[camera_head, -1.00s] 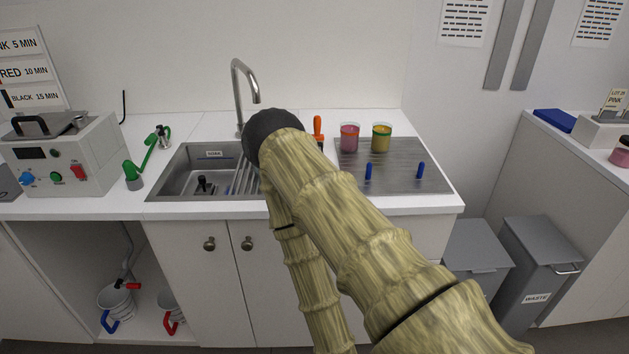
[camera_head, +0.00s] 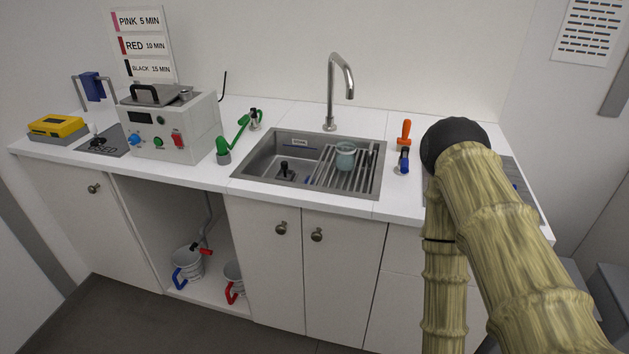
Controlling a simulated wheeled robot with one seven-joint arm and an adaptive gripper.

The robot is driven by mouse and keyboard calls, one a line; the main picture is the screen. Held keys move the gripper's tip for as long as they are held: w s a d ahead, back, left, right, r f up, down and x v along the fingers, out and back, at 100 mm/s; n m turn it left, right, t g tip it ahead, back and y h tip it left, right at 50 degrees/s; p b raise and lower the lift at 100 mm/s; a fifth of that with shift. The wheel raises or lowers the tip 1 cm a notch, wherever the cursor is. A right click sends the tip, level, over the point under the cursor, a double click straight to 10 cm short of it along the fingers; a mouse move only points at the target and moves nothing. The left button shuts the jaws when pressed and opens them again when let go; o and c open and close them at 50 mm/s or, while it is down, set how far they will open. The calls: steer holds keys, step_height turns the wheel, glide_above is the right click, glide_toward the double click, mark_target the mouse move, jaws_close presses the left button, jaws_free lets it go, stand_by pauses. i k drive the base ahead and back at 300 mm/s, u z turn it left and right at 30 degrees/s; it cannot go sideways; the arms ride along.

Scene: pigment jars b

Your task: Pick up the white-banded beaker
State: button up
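A glass beaker (camera_head: 345,156) with pale teal contents stands upright on the metal rack in the sink. It has a pale band near its top that looks white, though it is small here. The beaker is in plain view, and nothing touches it except the rack below. My gripper is not in view. Only my arm shows, at the right, with its dark joint level with the counter and to the right of the sink.
The sink (camera_head: 262,178) has a tall faucet (camera_head: 331,100) behind it. An orange-handled tool (camera_head: 405,132) and a blue-tipped item (camera_head: 403,162) lie right of it. A white machine (camera_head: 172,128) and green clamp (camera_head: 237,133) stand left. My arm hides most of the right-hand drainboard.

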mark_target(346, 155)
steer(key=k, duration=0.5)
steer(key=u, duration=1.25)
steer(key=i, duration=0.8)
steer(key=z, duration=1.75)
